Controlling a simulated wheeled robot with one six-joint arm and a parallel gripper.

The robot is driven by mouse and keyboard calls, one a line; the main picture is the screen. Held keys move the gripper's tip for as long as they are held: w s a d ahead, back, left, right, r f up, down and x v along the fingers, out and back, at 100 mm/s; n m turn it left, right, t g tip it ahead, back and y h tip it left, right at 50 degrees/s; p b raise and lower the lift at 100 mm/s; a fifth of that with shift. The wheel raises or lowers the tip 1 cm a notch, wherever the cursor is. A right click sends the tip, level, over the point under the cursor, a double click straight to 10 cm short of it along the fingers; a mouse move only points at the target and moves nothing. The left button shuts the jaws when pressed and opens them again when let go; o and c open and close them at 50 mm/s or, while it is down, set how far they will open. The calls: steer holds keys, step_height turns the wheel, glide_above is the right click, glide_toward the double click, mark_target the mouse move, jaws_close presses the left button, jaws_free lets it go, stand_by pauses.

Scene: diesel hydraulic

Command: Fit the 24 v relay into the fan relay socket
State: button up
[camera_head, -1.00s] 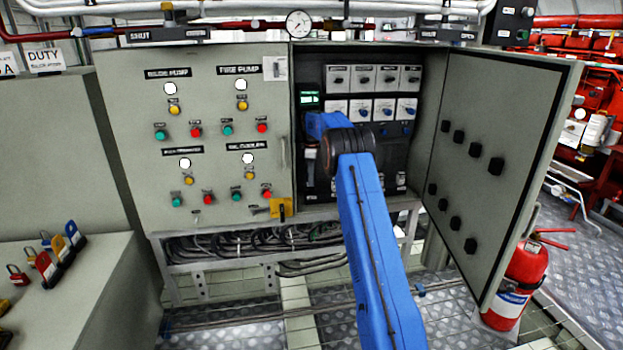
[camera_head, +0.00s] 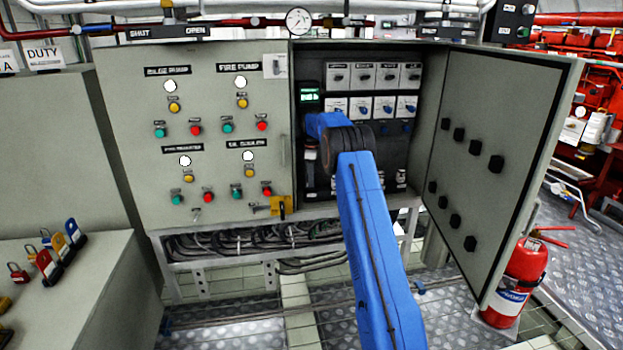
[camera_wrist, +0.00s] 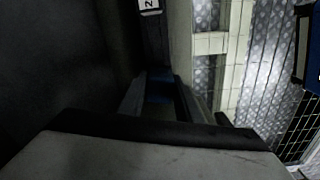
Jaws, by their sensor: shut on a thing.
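My gripper (camera_wrist: 163,92) shows in the wrist view as two dark fingers, shut on a small dark piece with a blue face, which I take for the 24 v relay (camera_wrist: 160,88). It is dim there, and its pins are hidden. In the head view my blue arm reaches into the open cabinet (camera_head: 366,52); my gripper and the relay are hidden there. A dark block with a white label (camera_wrist: 149,6), showing a "2", is just beyond the fingers. I cannot tell which socket is the fan relay socket, nor whether the relay touches one.
The cabinet door (camera_head: 492,150) stands open at the right. Switch rows (camera_head: 372,78) fill the cabinet's upper part. A button panel (camera_head: 210,140) is at the left. Cables (camera_head: 250,242) run below. A fire extinguisher (camera_head: 517,282) stands by the door. Padlocks (camera_head: 60,245) lie at far left.

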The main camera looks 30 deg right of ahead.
steer(key=shift+f, duration=0.45)
steer(key=o, duration=1.2)
steer(key=shift+c, duration=0.2)
